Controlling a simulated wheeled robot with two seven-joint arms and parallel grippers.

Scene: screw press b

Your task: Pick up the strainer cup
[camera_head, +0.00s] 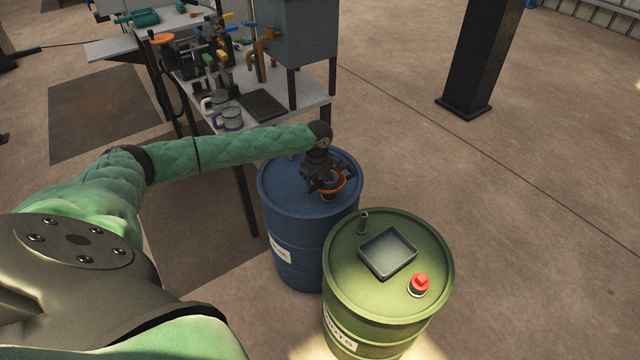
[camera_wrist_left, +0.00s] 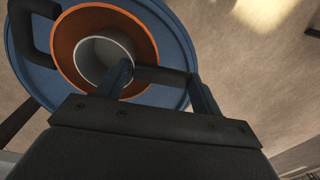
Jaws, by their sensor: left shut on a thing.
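The strainer cup (camera_head: 331,189) shows in the head view as a small piece with an orange rim over the top of the blue drum. In the left wrist view the cup (camera_wrist_left: 66,45) has a wide orange ring, a pale hollow inside and dark handle bars. My left gripper (camera_head: 321,182) comes down over the drum top and partly hides the cup. In the left wrist view its fingers (camera_wrist_left: 166,85) are at the dark handle bar beside the ring, shut on it. I cannot tell whether the cup touches the drum lid. My right gripper is not in view.
The blue drum (camera_head: 292,227) stands behind a green drum (camera_head: 350,300), which carries a grey square tray (camera_head: 366,257), a red-capped piece (camera_head: 420,282) and a short post. A cluttered workbench (camera_head: 316,97) is behind. Open floor lies to the right, with a dark pillar (camera_head: 486,55).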

